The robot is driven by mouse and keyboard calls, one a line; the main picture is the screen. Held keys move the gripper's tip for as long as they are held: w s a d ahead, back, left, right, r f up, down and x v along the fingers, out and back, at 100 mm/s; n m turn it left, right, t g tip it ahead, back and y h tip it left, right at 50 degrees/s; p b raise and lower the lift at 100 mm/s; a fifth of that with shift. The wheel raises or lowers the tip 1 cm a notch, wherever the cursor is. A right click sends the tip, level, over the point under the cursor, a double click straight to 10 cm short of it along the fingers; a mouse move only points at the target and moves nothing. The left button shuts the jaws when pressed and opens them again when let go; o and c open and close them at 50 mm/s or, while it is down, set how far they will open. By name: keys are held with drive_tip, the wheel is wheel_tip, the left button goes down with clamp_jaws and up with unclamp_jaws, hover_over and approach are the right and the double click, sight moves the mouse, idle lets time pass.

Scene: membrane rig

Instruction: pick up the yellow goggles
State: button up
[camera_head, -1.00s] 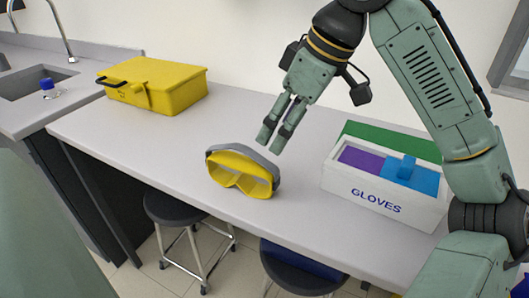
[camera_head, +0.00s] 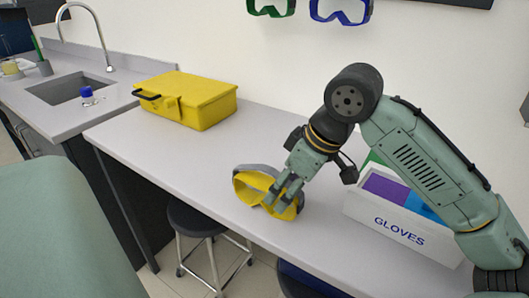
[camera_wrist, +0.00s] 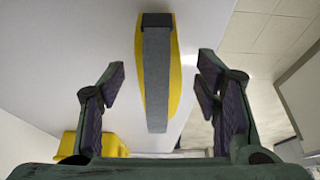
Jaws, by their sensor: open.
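The yellow goggles (camera_head: 250,188) with a grey strap stand on the grey bench near its front edge. My gripper (camera_head: 282,196) is open at the right part of the goggles in the head view and hides some of the frame. In the wrist view the goggles (camera_wrist: 174,80) show as a grey strap with yellow on both sides. They lie between and beyond the two open fingers of my gripper (camera_wrist: 162,85), with a gap on each side. I cannot tell whether a finger touches them.
A yellow case (camera_head: 190,100) lies at the back left of the bench. A white glove box (camera_head: 400,232) stands close on the right. Green goggles (camera_head: 271,8) and blue goggles (camera_head: 341,12) hang on the wall. Stools (camera_head: 197,219) stand below the front edge. The bench between case and goggles is clear.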

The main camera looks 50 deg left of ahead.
drive_tip(key=c, duration=1.2)
